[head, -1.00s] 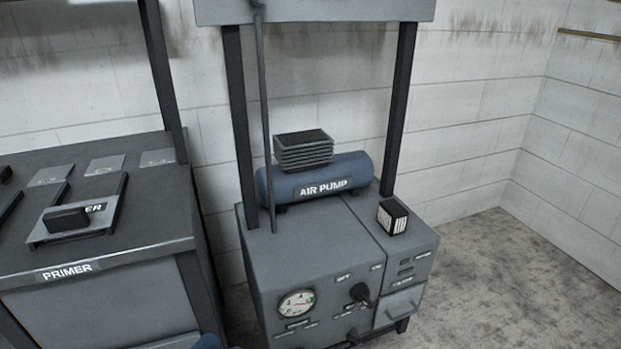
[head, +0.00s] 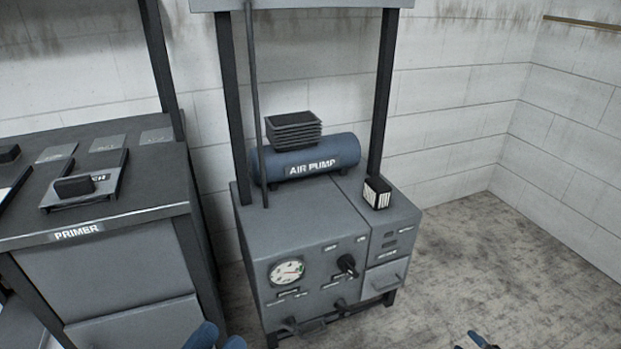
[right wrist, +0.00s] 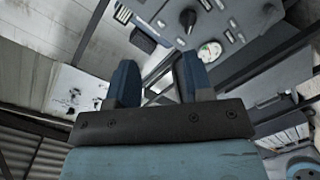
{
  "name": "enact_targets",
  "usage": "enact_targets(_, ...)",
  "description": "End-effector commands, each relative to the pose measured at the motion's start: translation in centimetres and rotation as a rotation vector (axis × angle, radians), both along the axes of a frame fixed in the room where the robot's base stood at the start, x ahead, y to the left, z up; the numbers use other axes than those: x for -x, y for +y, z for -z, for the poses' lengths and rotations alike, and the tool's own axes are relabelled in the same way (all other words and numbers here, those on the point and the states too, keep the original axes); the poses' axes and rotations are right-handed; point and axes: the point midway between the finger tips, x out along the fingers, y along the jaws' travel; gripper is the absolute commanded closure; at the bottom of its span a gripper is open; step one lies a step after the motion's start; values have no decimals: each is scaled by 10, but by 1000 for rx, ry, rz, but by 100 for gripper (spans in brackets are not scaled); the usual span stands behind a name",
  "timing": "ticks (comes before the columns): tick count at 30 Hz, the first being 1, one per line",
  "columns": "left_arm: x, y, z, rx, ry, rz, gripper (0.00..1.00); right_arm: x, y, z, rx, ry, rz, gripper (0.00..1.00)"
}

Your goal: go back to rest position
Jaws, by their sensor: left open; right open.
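My right gripper (head: 478,341) shows as a small blue and dark part at the bottom edge, over the floor to the right. In the right wrist view its two blue fingers (right wrist: 157,85) are apart and empty. The rest of both arms is out of the head view.
The air pump station has a blue tank (head: 310,157), a gauge (head: 286,271) and a black knob (head: 347,264). A small dark box (head: 377,192) stands on its top right. The primer bench (head: 120,225) stands left. Floor (head: 520,265) to the right is clear.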

Motion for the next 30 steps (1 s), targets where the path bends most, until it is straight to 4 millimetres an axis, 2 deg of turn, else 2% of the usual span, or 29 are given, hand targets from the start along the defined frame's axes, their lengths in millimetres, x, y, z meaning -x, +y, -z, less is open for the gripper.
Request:
enact_targets(1, 0, 0, 0, 0, 0, 0, 57, 0, -18, -5, 33, 0, -3, 53)
enact_targets(3, 0, 0, 0, 0, 0, 0, 57, -1, -39, -11, 73, 0, -7, 53)
enact_targets(4, 0, 0, 0, 0, 0, 0, 57, 0, -34, -14, 66, 1, -13, 53)
enact_targets(6, 0, 0, 0, 0, 0, 0, 57, 5, -7, -25, 13, 10, -26, 53)
enact_targets(14, 0, 0, 0, 0, 0, 0, 57, 31, 74, -76, -163, 59, -72, 53)
enact_targets(17, 0, 0, 0, 0, 0, 0, 57, 50, 113, -104, -254, 92, -97, 53)
enact_targets(22, 0, 0, 0, 0, 0, 0, 57, 96, 182, -171, -439, 169, -153, 53)
enact_targets(24, 0, 0, 0, 0, 0, 0, 57, 114, 202, -197, -506, 201, -171, 53)
enact_targets(30, 0, 0, 0, 0, 0, 0, 57, 160, 242, -260, -653, 280, -219, 53)
